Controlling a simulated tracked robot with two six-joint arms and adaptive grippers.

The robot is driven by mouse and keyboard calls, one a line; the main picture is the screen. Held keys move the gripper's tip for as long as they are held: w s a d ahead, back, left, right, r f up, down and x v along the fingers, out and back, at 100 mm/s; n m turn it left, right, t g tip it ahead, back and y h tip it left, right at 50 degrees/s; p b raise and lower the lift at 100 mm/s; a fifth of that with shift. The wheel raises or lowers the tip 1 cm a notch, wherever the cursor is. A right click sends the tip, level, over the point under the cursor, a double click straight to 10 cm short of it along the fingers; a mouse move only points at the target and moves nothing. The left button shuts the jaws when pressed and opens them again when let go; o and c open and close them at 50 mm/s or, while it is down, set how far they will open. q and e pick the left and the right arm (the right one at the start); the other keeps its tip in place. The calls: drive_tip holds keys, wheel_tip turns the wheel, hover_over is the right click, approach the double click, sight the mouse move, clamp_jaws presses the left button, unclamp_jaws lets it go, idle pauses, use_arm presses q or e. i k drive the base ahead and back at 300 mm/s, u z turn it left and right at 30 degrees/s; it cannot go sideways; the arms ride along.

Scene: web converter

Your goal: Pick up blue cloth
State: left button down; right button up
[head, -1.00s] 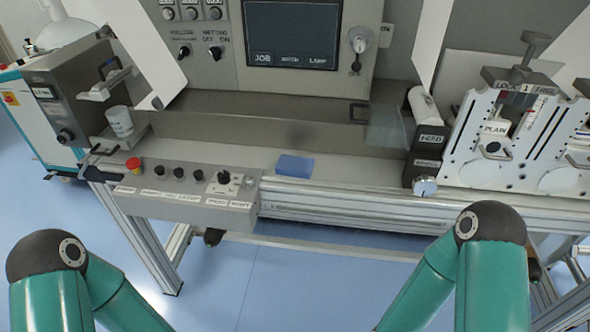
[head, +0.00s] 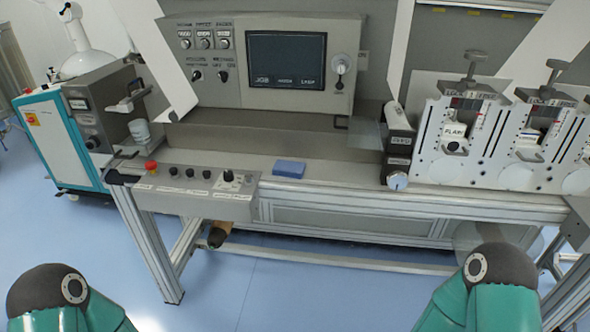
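The blue cloth (head: 289,169) is a small folded blue block in the head view. It lies flat on the grey ledge of the machine, near its front edge, just right of the control box. Nothing touches it. Parts of my two green arms show at the bottom left and bottom right corners, well in front of the machine. Neither gripper is in view.
The control box (head: 192,190) with a red stop button (head: 151,166) juts out left of the cloth. A dark roller unit (head: 398,150) and white slotted plates (head: 470,145) stand to the right. The ledge beside the cloth is clear.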

sight(282, 168)
drive_tip(key=z, duration=0.05)
drive_tip(key=i, duration=1.1)
drive_tip(key=u, duration=0.75)
